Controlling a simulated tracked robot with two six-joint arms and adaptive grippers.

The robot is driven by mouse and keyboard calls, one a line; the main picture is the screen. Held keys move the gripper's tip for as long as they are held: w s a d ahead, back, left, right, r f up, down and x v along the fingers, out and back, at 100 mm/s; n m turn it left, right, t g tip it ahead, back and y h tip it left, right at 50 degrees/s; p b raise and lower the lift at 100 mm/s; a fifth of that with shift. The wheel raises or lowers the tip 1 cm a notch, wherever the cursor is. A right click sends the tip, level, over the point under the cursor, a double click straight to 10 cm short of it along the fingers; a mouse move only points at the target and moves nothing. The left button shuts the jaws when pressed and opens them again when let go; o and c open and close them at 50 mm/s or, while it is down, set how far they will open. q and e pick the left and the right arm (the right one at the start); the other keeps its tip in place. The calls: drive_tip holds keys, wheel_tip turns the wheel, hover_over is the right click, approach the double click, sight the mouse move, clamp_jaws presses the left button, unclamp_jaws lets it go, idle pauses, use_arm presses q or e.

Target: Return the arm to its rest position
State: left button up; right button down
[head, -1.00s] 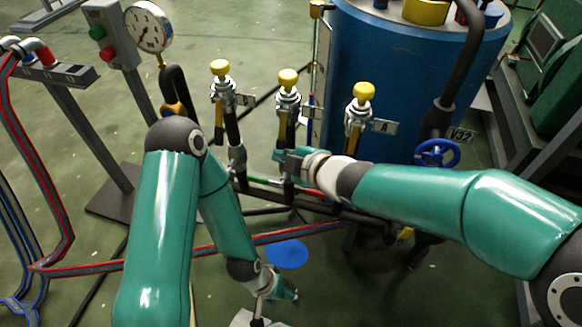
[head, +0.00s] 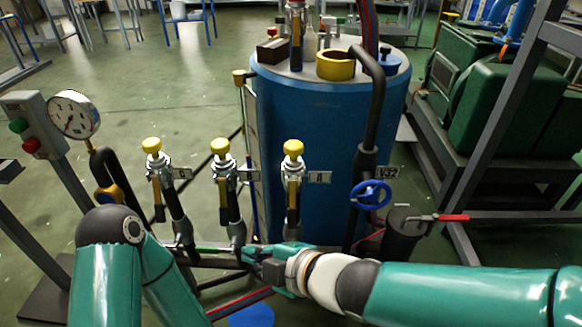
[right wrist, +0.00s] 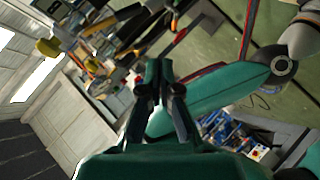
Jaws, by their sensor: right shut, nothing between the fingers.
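My right arm comes in from the right in the head view. My right gripper (head: 262,262) is shut and empty, in front of the lower pipes under the yellow-capped valves. In the right wrist view its fingers (right wrist: 160,92) are close together with nothing between them. My left arm (head: 112,262) stands bent at the lower left of the head view. Its gripper is outside that view. In the right wrist view, a green arm link of mine (right wrist: 222,98) lies beyond the fingers.
Three valves with yellow caps (head: 292,150) stand behind my right gripper. A blue tank (head: 315,130) with a blue handwheel (head: 371,195) stands behind them. A pressure gauge (head: 74,114) and a button box (head: 30,125) are at the left. Green machines (head: 505,110) stand at the right.

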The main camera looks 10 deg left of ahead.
drive_tip(key=w+d+f+m+g+h, duration=0.15)
drive_tip(key=d+f+m, duration=0.25)
drive_tip(key=d+f, duration=0.55)
drive_tip(key=w+d+f+m+h, duration=0.1)
drive_tip(key=d+f+m+h, duration=0.4)
drive_tip(key=f, duration=0.8)
drive_tip(key=s+d+f+m+g, duration=0.4)
drive_tip(key=s+d+f+m, duration=0.4)
drive_tip(key=s+f+m, duration=0.5)
wheel_tip(320, 180, up, 34)
drive_tip(key=m+p, duration=0.3)
drive_tip(key=p, duration=3.3)
drive_tip(key=shift+d+r, duration=0.25)
drive_tip(key=shift+d, duration=0.15)
